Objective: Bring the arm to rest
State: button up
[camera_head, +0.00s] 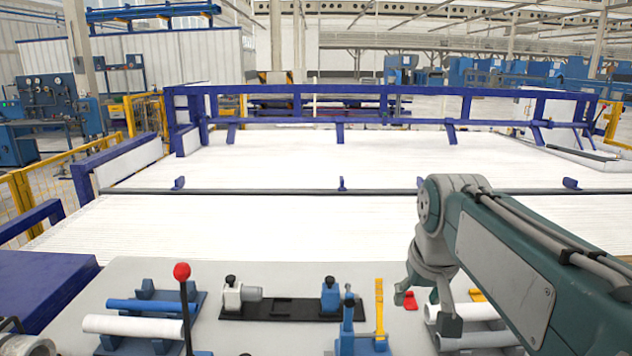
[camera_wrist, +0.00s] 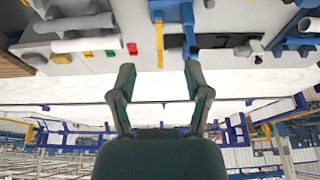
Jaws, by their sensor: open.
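My gripper (camera_head: 428,305) hangs fingers-down from my green and grey arm at the right of the head view. In the wrist view my gripper (camera_wrist: 157,72) shows two spread fingers with nothing between them. It is above the right part of the grey work table (camera_head: 420,270), near the red block and the pale pipes on the right. In the head view one finger overlaps these pipes; whether it touches them cannot be told.
White pipe (camera_head: 133,326) and blue pipe (camera_head: 145,305) lie in blue holders at left. A red-knobbed lever (camera_head: 182,272), black-based fixture (camera_head: 278,308), blue clamp (camera_head: 347,322), yellow bar (camera_head: 379,306), red block (camera_head: 410,301) and pale pipes (camera_head: 470,312) also occupy the table.

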jog(key=s+f+t, duration=0.1)
jog(key=s+f, duration=0.3)
jog(key=s, duration=0.3)
jog(key=s+f, duration=0.5)
jog(key=s, duration=0.3)
jog(key=shift+s+f+t, duration=0.15)
jog(key=shift+s+t, duration=0.15)
jog(key=shift+t, duration=0.1)
